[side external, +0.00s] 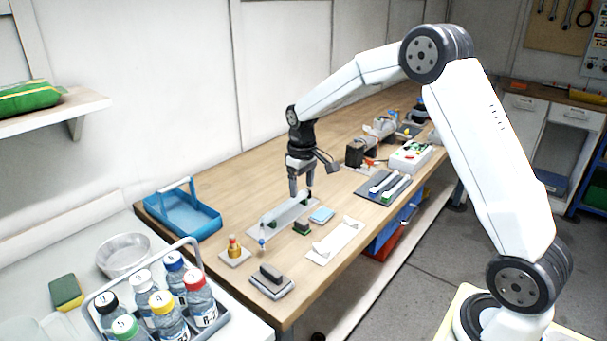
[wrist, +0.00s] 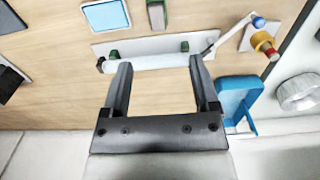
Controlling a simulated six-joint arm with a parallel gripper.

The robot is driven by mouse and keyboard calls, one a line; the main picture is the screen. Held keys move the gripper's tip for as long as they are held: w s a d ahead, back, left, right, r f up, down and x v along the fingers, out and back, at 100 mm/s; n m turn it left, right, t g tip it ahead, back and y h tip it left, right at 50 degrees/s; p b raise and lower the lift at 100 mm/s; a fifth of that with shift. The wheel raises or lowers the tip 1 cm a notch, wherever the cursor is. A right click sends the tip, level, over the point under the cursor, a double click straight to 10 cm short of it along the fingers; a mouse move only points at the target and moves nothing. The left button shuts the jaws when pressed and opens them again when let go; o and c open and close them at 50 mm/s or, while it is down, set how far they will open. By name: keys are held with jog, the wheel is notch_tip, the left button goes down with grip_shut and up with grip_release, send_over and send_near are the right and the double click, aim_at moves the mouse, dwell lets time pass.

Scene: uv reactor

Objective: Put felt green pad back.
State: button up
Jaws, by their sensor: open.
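A small dark block with green edges (side external: 302,228) lies on the bench in front of the white plate. In the wrist view a grey-topped block with green sides (wrist: 157,16) lies at the top edge, partly cut off; this looks like the felt green pad. My gripper (side external: 301,195) is open and points down over the white plate, behind the block. In the wrist view its fingertips (wrist: 160,65) are apart and overlap a pale tube (wrist: 155,62) lying along the plate (wrist: 150,45) by two green supports (wrist: 184,47). I cannot tell whether they touch it.
A light blue pad (side external: 322,214) lies right of the block. A second white plate (side external: 336,243), a grey-handled block (side external: 270,280) and a brass-coloured fitting (side external: 234,250) stand nearby. A blue tray (side external: 182,220) is at left, with a bottle carrier (side external: 222,305) at front left.

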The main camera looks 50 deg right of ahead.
jog(key=s+a+f+t, duration=0.1)
jog(key=s+a, duration=0.4)
jog(key=s, duration=0.5)
jog(key=s+a+f+t, duration=0.1)
jog(key=s+a, duration=0.5)
jog(key=s, duration=0.4)
jog(key=shift+s+a+f+t, duration=0.15)
jog(key=shift+s+t, duration=0.15)
